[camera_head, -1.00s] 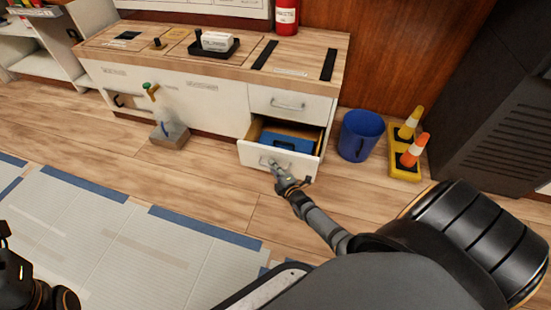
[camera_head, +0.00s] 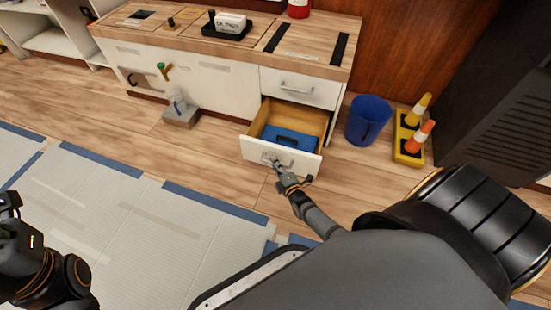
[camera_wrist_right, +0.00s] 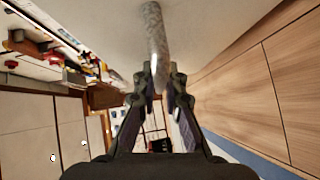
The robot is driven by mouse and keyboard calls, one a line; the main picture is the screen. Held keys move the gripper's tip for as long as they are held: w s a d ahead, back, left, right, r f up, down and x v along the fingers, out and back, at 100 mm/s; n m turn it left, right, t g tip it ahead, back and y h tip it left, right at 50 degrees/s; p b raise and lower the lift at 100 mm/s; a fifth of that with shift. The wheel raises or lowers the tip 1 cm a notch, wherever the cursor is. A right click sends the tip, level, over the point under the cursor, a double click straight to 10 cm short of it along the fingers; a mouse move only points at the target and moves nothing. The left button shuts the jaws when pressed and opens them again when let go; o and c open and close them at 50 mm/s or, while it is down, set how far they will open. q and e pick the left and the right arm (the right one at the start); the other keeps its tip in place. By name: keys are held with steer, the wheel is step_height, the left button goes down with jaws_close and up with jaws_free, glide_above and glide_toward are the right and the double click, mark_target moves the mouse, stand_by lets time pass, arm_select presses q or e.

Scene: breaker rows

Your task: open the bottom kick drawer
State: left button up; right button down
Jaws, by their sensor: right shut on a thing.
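The bottom kick drawer (camera_head: 281,156) has a white front and stands pulled out of the cabinet's lower right, with a blue case (camera_head: 290,139) inside. My right gripper (camera_head: 276,163) is at the drawer front, shut on its handle. In the right wrist view the grey bar handle (camera_wrist_right: 157,45) runs down between the fingertips of my right gripper (camera_wrist_right: 160,78). My left arm shows at the lower left edge of the head view, but its fingers cannot be made out.
A closed upper drawer (camera_head: 300,87) is above the open one. A blue bin (camera_head: 368,121) and a yellow stand with cones (camera_head: 410,140) are to the right. A grey block (camera_head: 181,117) stands left on the floor.

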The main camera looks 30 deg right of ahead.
steer(key=c, duration=1.4)
jaws_free()
steer(key=shift+s, duration=0.1)
steer(key=s+r, duration=0.1)
steer(key=s, duration=1)
steer(key=shift+s+a+r, duration=0.35)
steer(key=shift+a, duration=0.05)
